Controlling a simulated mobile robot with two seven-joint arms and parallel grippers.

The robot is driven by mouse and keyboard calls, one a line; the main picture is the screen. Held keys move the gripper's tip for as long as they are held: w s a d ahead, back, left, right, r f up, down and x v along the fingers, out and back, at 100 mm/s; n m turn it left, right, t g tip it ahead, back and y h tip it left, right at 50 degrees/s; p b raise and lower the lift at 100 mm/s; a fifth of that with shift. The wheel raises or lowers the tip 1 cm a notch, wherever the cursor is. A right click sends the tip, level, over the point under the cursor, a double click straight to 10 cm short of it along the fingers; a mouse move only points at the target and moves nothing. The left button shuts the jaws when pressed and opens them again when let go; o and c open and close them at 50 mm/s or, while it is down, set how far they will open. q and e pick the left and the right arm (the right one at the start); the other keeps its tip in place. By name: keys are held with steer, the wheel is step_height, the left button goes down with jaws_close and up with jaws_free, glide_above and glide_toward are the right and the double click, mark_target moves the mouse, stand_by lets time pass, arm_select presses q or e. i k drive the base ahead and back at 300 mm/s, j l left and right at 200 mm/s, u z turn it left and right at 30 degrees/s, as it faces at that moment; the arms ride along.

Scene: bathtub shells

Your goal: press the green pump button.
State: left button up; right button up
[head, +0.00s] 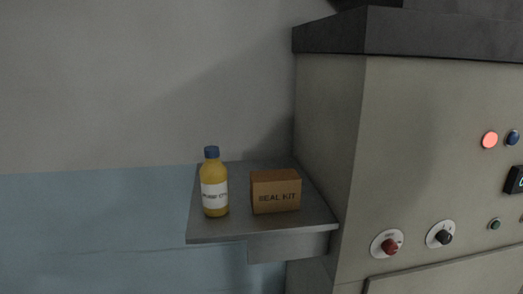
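A small green button (495,224) sits on the front of the grey machine cabinet (415,160), low at the right side of the head view. It is to the right of a black knob on a white round plate. Its label is too small to read, so I cannot tell for sure that it is the pump button. Neither of my grippers shows in the head view.
A red knob (390,246), black knob (444,237), lit red lamp (490,140) and blue button (513,138) are on the cabinet. A dark display (514,180) is cut off at right. A side shelf (240,230) holds a yellow bottle (213,183) and SEAL KIT box (275,191).

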mark_target(496, 224)
steer(key=z, duration=1.6)
